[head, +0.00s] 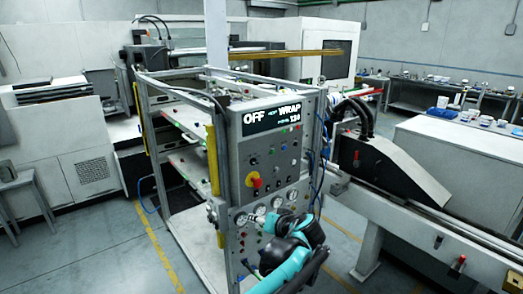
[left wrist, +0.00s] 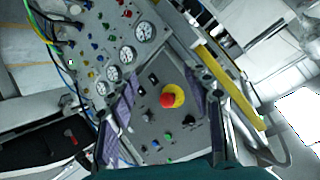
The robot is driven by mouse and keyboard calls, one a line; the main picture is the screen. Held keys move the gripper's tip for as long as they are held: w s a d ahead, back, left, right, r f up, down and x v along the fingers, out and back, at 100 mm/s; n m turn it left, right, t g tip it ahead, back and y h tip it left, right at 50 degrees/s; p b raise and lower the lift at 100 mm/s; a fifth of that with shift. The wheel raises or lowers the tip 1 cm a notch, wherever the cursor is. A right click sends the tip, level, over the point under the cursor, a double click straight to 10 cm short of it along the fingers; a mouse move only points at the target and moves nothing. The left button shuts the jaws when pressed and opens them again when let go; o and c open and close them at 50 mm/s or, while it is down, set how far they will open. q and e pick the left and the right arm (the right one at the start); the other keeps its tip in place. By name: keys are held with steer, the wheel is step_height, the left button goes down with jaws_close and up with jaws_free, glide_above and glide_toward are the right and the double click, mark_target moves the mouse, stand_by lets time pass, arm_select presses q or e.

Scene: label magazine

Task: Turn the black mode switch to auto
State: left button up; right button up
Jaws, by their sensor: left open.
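The control panel (head: 270,150) stands upright on a metal frame, and its display (head: 271,117) reads OFF, WRAP and 130. A black knob (head: 253,160), which looks like the mode switch, sits above the red and yellow emergency stop (head: 254,182). In the left wrist view the panel is turned about, and the black knob (left wrist: 189,121) lies at lower right of the emergency stop (left wrist: 172,97). Its pointer direction is too small to read. My left gripper (head: 272,222) is in front of the lower panel. Its spread fingers (left wrist: 157,95) hold nothing. My right gripper is not in view.
Pressure gauges (left wrist: 144,32) and small coloured knobs fill the lower panel. Yellow guard bars (head: 213,160) run up the frame's left side. A machine with a dark sloped cover (head: 385,165) stands to the right. Open floor lies at lower left.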

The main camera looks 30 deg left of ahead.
mark_target(256, 163)
arm_select(q)
steer(key=w+a+r+n+y+p, duration=0.4)
steer(key=w+r+y+p, duration=0.4)
steer(key=w, duration=0.5)
steer(key=shift+t+h, duration=0.3)
steer(key=shift+h, duration=0.4)
steer(key=x, duration=0.2)
steer(key=r+b+x, duration=0.1)
steer(key=x, duration=0.2)
steer(key=b+x, duration=0.1)
steer(key=x, duration=0.1)
steer(key=shift+w+a+r, duration=0.15)
steer(key=shift+w, duration=0.1)
steer(key=shift+c, duration=0.2)
steer(key=c, duration=1.1)
